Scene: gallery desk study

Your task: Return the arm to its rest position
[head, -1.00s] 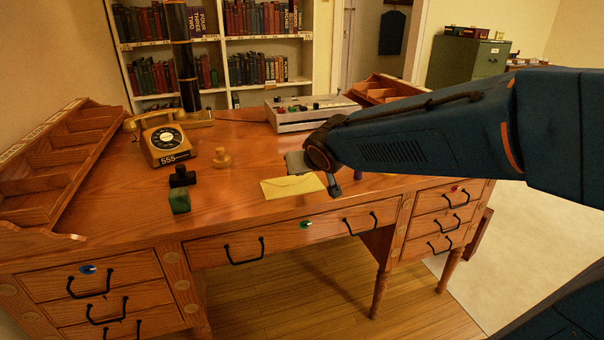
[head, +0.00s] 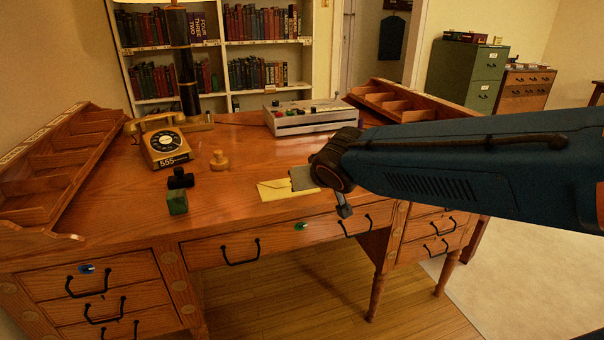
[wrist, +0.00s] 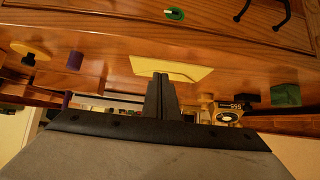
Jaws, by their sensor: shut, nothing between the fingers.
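My arm reaches in from the right in the head view and ends above the front of the wooden desk (head: 240,208). My gripper (wrist: 160,76) is shut and empty; its dark fingers lie together in the wrist view. In that view the fingertips overlap the lower edge of the yellow envelope (wrist: 172,68). In the head view the grey end part of my arm hides the right part of the envelope (head: 274,191). The envelope lies flat near the desk's front edge. I cannot tell the gap between fingers and desk.
A green block (head: 177,202), a black stamp (head: 181,179), a wooden stamp (head: 219,160) and a telephone (head: 166,142) stand left of my arm. A grey box with knobs (head: 310,118) and a wooden organizer (head: 395,100) are behind it. Floor (head: 520,270) is clear at right.

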